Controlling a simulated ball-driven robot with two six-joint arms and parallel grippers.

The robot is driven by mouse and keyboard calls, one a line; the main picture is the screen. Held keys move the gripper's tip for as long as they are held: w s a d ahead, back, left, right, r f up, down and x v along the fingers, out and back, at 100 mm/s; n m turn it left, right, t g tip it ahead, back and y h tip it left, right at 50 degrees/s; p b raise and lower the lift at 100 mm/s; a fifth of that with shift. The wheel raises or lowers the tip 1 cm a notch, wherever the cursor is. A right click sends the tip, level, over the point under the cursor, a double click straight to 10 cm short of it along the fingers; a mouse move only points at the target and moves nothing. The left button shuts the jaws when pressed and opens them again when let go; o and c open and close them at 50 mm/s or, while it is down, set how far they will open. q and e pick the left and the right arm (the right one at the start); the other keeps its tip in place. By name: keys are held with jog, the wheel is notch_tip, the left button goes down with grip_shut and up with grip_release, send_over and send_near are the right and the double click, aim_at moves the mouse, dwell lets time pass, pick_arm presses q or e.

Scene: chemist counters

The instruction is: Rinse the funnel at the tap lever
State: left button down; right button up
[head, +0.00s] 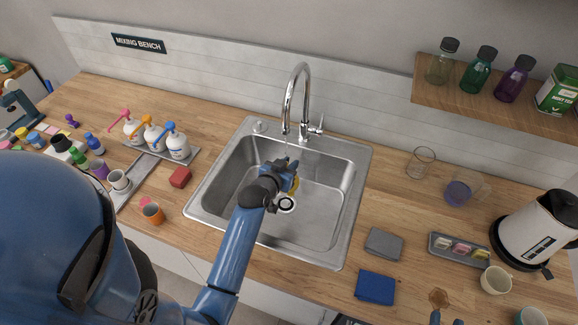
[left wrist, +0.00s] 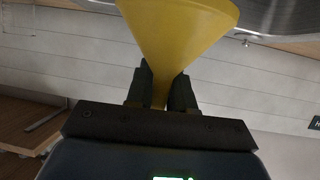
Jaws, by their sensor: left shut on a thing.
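The yellow funnel (head: 295,186) is over the sink (head: 330,205), partly hidden by my left gripper (head: 284,174). In the left wrist view my left gripper (left wrist: 161,88) is shut on the narrow stem of the funnel (left wrist: 180,35), with the wide cone beyond the fingers. The chrome tap (head: 304,85) arches above, its spout just over the gripper and funnel. A thin pale line shows below the spout; I cannot tell surely if it is water. The tap lever (head: 318,127) is at the tap's right side.
A bottle shelf (head: 490,97) overhangs at upper right.

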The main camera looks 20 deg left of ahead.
pick_arm(q)
jog(key=shift+s+d+p, duration=0.2)
jog(key=shift+s+p, duration=0.1)
jog(key=shift+s, duration=0.85)
jog(key=shift+s+d+p, duration=0.2)
jog(key=shift+s+p, duration=0.05)
jog(key=shift+s, duration=0.9)
jog(key=shift+r, duration=0.1)
jog(key=shift+s+d+r+p, duration=0.1)
jog(key=shift+s+r+p, duration=0.55)
jog(key=shift+p, duration=0.2)
jog(key=shift+s+d+r+p, duration=0.15)
jog(key=shift+s+r+p, duration=0.55)
jog(key=shift+s, duration=0.2)
jog(key=shift+s+d+r+p, duration=0.1)
jog(key=shift+s+r+p, duration=0.55)
jog(key=shift+s, duration=0.25)
